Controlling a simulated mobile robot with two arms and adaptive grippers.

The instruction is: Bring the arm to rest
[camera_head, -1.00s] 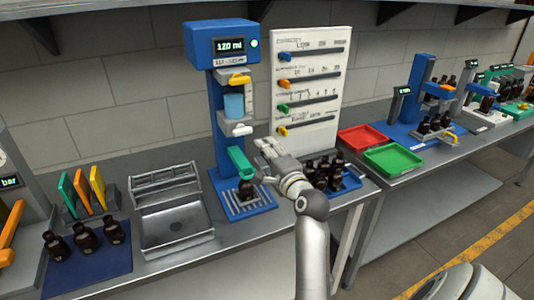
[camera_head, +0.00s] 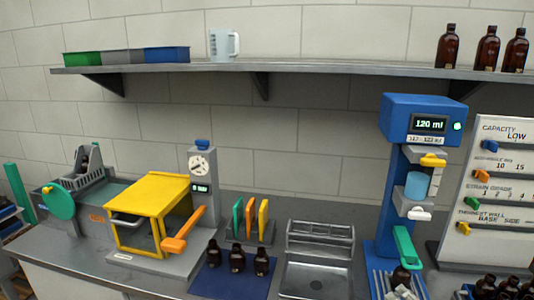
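A pale grey piece (camera_head: 403,293) shows at the bottom edge in front of the filling station. It looks like the tip of my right gripper, but most of it is cut off and I cannot tell if it is open or shut. A dark amber bottle (camera_head: 401,275) stands right behind it, under the green lever of the blue filling station (camera_head: 425,116). Whether the gripper touches this bottle cannot be told. My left gripper is not in view.
Several amber bottles (camera_head: 486,287) stand at the lower right. Amber bottles (camera_head: 237,258) stand on a blue mat (camera_head: 213,280), left of a metal sink-like tray (camera_head: 316,281). A yellow-hooded machine (camera_head: 150,205) stands at left. A wall shelf (camera_head: 300,66) carries bins, a jug and bottles.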

